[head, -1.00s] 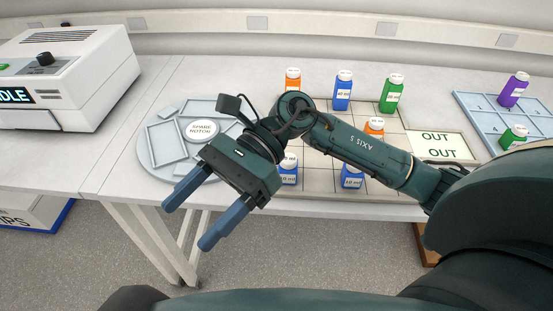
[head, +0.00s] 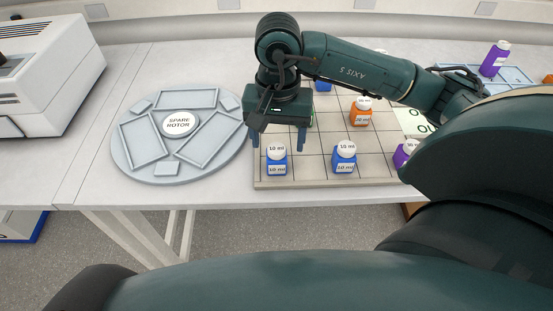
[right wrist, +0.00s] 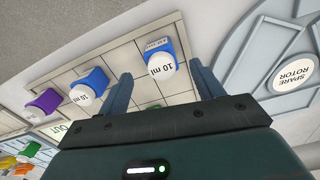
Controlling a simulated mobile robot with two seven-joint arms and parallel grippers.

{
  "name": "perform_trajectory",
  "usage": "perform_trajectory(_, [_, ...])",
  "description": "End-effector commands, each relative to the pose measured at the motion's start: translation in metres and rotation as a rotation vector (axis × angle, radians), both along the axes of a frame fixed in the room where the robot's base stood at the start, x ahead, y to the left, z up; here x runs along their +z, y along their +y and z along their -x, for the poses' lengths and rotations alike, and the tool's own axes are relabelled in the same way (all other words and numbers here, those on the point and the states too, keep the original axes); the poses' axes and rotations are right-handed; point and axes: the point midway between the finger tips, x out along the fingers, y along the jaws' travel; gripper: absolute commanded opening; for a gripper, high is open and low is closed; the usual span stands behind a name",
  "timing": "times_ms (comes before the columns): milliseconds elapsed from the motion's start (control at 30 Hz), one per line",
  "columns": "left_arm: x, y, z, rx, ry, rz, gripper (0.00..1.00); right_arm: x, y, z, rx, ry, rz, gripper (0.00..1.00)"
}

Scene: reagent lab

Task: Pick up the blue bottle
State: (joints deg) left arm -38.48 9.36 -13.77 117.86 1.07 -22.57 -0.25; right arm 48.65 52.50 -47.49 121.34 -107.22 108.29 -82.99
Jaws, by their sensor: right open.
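A blue bottle (head: 277,165) with a white cap and a 10 ml label stands upright at the front left of the gridded board. A second blue bottle (head: 344,163) stands to its right, and a third blue bottle (head: 323,86) is partly hidden behind my arm. My right gripper (head: 278,142) is open, pointing down just behind and above the front-left blue bottle. In the right wrist view that bottle (right wrist: 168,47) shows between and beyond the open fingertips, with nothing held. My left gripper is out of view.
An orange bottle (head: 360,115) and a purple bottle (head: 402,155) stand on the board (head: 310,182). Another purple bottle (head: 495,58) is at the back right. The spare rotor (head: 178,170) lies left of the board. The table's front edge is close to the board.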

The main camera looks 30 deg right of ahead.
Motion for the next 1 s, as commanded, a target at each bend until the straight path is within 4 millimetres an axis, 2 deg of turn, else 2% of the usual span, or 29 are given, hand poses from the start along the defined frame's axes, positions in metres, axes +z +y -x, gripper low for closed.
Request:
perform_trajectory(167, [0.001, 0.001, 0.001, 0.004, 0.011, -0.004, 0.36, -0.013, 0.0, 0.0, -0.001, 0.005, 0.0, 0.66])
perform_trajectory(433, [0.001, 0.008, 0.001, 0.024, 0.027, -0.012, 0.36, -0.051, 0.001, -0.001, 0.0, 0.004, -0.002, 0.66])
perform_trajectory(700, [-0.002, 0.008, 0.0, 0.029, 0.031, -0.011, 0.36, -0.056, 0.001, -0.002, 0.0, -0.001, -0.002, 0.66])
perform_trajectory(1000, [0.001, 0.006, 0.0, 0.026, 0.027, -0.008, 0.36, -0.056, 0.001, -0.002, 0.0, -0.001, -0.002, 0.43])
